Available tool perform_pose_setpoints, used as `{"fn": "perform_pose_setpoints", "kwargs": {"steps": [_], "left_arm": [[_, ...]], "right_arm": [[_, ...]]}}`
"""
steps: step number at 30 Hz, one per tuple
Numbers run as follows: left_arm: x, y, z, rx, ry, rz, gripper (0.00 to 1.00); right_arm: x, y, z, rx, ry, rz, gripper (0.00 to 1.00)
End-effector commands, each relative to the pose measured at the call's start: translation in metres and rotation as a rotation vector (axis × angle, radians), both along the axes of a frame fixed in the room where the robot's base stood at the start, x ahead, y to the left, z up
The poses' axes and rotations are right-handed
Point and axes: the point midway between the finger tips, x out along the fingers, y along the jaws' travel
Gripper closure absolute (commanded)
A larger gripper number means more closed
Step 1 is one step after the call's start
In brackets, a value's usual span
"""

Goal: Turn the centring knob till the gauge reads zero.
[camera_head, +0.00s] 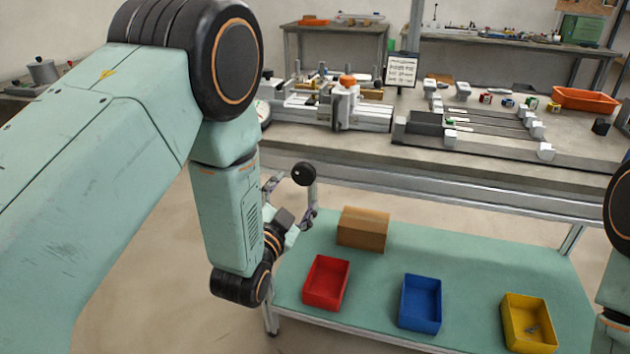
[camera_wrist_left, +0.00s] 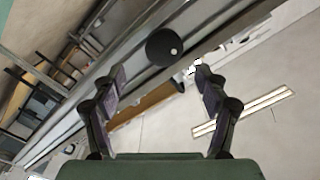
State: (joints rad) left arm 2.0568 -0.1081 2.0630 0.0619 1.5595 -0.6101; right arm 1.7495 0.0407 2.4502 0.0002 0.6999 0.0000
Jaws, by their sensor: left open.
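A black ball-shaped knob (camera_head: 303,173) with a small white dot shows in front of the bench's front edge. It also shows in the left wrist view (camera_wrist_left: 164,47), just beyond and between the fingertips. My left gripper (camera_head: 290,198) is open and empty, its two fingers spread below and beside the knob; I see no clear contact. In the wrist view the open fingers (camera_wrist_left: 160,82) stand apart on either side. A round pale dial (camera_head: 263,112), probably the gauge, is mostly hidden behind my left arm, and its reading cannot be made out. My right gripper is out of view.
The grey bench (camera_head: 480,180) carries a metal jig (camera_head: 362,116) with an orange top part, and a sign (camera_head: 401,70). Below, a green surface (camera_head: 470,262) holds a cardboard box (camera_head: 363,229) and red (camera_head: 326,283), blue (camera_head: 420,302) and yellow (camera_head: 528,323) bins.

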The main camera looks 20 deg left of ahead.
Motion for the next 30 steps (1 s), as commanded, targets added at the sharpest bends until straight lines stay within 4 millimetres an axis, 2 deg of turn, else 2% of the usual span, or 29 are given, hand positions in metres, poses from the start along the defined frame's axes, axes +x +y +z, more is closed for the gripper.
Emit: {"fn": "perform_pose_setpoints", "kwargs": {"steps": [5, 18, 23, 30], "left_arm": [[0.009, 0.003, 0.004, 0.038, -0.024, 0.003, 0.26], [0.07, -0.002, 0.003, 0.037, -0.021, 0.0, 0.26], [0.079, -0.004, 0.003, 0.037, -0.018, -0.001, 0.26], [0.079, -0.005, 0.004, 0.037, -0.018, -0.002, 0.26]], "right_arm": [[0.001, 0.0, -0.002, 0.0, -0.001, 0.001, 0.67], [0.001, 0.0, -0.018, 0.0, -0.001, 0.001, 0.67], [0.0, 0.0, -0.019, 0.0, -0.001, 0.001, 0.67], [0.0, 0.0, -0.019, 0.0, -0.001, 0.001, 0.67]]}}
